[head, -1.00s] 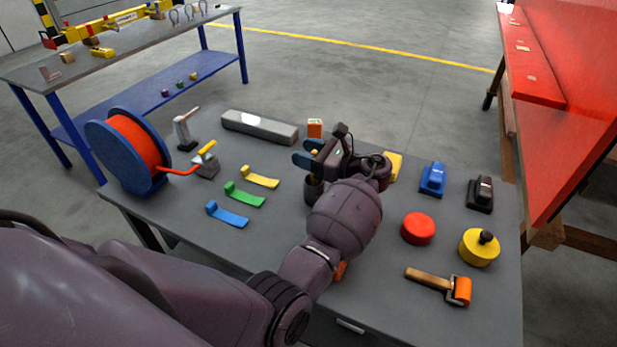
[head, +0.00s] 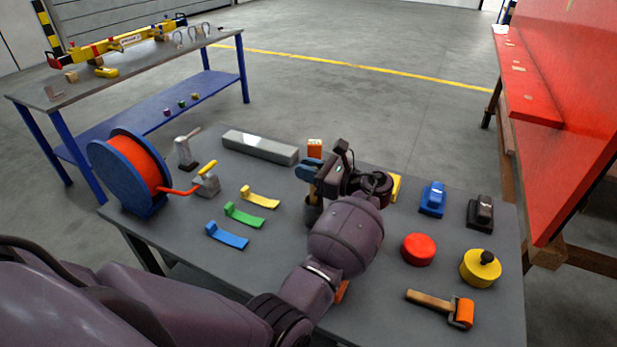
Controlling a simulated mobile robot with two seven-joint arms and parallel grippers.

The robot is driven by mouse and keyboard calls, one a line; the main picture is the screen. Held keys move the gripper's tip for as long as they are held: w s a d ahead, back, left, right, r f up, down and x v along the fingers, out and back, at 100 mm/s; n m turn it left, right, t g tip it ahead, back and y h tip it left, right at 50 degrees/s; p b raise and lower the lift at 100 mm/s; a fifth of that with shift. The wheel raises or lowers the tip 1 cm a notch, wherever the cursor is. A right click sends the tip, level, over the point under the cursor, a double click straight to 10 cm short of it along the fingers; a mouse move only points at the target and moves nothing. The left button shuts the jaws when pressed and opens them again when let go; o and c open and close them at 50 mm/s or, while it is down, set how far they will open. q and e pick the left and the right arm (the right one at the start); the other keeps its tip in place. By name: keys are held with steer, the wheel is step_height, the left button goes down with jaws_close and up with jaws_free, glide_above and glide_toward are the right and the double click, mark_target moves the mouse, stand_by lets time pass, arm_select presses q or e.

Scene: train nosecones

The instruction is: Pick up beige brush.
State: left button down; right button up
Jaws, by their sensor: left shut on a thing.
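I cannot tell whether the held thing is still inside this holder. My right gripper is not in view.
On the grey table (head: 285,225) are blue, green and yellow strips to the left, and a cable reel (head: 130,172). To the right are a red disc (head: 418,249), a yellow round tool (head: 480,268), a roller (head: 440,307) and blue (head: 432,199) and black blocks. A long grey bar (head: 260,147) lies behind.

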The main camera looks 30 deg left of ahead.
arm_select(q)
step_height(320, 180, up, 19)
steer(key=p, duration=0.1)
steer(key=shift+f, duration=0.15)
stand_by(0.7)
stand_by(0.3)
stand_by(1.0)
stand_by(0.4)
